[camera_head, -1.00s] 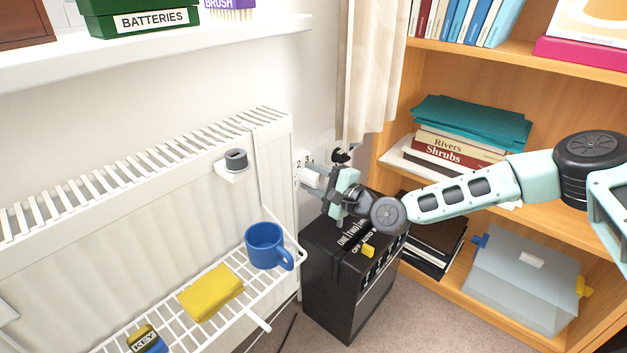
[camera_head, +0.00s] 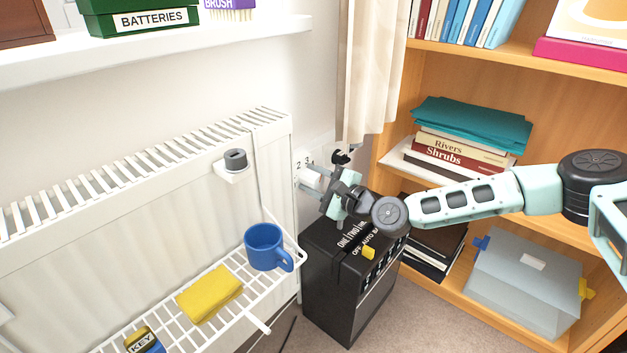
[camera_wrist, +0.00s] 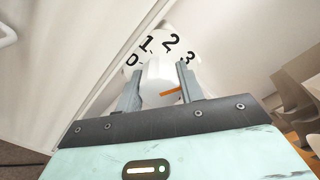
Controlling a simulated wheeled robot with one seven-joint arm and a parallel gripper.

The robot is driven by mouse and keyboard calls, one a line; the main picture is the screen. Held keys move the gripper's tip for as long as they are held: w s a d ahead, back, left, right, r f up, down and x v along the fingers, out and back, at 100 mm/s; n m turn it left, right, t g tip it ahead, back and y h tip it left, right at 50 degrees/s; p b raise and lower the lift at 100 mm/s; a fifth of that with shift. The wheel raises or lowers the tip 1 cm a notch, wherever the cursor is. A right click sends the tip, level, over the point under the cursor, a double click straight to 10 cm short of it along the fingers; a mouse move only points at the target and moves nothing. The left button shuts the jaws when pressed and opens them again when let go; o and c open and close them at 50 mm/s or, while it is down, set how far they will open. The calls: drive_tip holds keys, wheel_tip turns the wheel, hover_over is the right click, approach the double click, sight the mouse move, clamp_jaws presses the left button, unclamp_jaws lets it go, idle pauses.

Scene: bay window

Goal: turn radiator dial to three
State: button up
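The radiator dial (camera_wrist: 160,76) is a white knob with an orange mark on its right side in the wrist view. A white plate (camera_wrist: 171,41) behind it carries black numbers 0, 1, 2 and 3 in an arc. The orange mark points right, below the 3; its exact alignment is hard to judge at this angle. My gripper (camera_wrist: 158,80) has one finger on each side of the knob, and both appear to press against it. In the head view the dial (camera_head: 311,178) is small and partly covered by my gripper (camera_head: 316,186) at the radiator's right end.
The white radiator (camera_head: 150,215) carries a wire rack (camera_head: 218,317) with a blue mug (camera_head: 264,247) and a yellow sponge (camera_head: 209,293). A black heater-like box (camera_head: 335,285) stands just below my gripper. A wooden bookcase (camera_head: 395,95) is at right, close to my arm.

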drive_tip(key=shift+o, duration=0.8)
drive_tip(key=shift+s+d, duration=0.15)
drive_tip(key=shift+d, duration=0.1)
drive_tip(key=p+v, duration=0.3)
drive_tip(key=v, duration=1.4)
drive_tip(key=shift+f, duration=0.1)
